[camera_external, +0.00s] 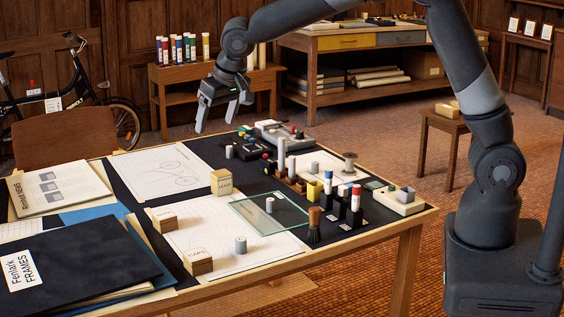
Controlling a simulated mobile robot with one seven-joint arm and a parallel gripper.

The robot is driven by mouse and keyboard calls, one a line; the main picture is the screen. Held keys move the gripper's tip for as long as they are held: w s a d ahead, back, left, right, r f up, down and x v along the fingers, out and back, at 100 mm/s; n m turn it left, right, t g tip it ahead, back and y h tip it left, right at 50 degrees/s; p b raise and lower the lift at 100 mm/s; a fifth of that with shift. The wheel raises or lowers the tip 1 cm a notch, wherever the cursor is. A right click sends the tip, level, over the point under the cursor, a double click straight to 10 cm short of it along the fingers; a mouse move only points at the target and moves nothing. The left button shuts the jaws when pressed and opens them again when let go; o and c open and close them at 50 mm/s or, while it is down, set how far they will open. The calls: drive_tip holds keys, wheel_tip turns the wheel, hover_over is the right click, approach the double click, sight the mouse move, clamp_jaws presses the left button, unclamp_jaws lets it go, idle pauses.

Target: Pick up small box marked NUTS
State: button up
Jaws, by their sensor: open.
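Three small wooden boxes with pale lettered labels stand on the drafting table. One (221,183) is at the back on the dark mat's edge, one (165,220) is at the left on a white sheet, and one (198,263) is at the front of that sheet. The lettering is too small to tell surely which is marked NUTS; the front one seems to read CAPS. My gripper (215,124) is open and empty, pointing down above the table's far edge. It is above and apart from all three boxes.
A brush (314,228), marker holders (355,215) and a wooden rack (290,182) crowd the table's right. Folders (75,262) cover the left. The back drawing sheet (160,170) is mostly clear.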

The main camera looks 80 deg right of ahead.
drive_tip(key=w+a+f+m, duration=0.1)
drive_tip(key=w+f, duration=0.6)
drive_tip(key=f, duration=0.1)
drive_tip(key=m, duration=0.1)
approach(164, 214)
drive_tip(key=shift+g+h, duration=0.3)
drive_tip(key=x, duration=0.2)
drive_tip(key=a+x, duration=0.1)
drive_tip(key=x, duration=0.1)
drive_tip(key=shift+w+d+f, duration=0.1)
drive_tip(key=shift+w+f, duration=0.1)
drive_tip(key=shift+f, duration=0.25)
drive_tip(key=shift+x, duration=2.9)
drive_tip(key=shift+w+d+r, duration=0.1)
drive_tip(key=shift+w+d, duration=0.05)
drive_tip(key=c, duration=1.1)
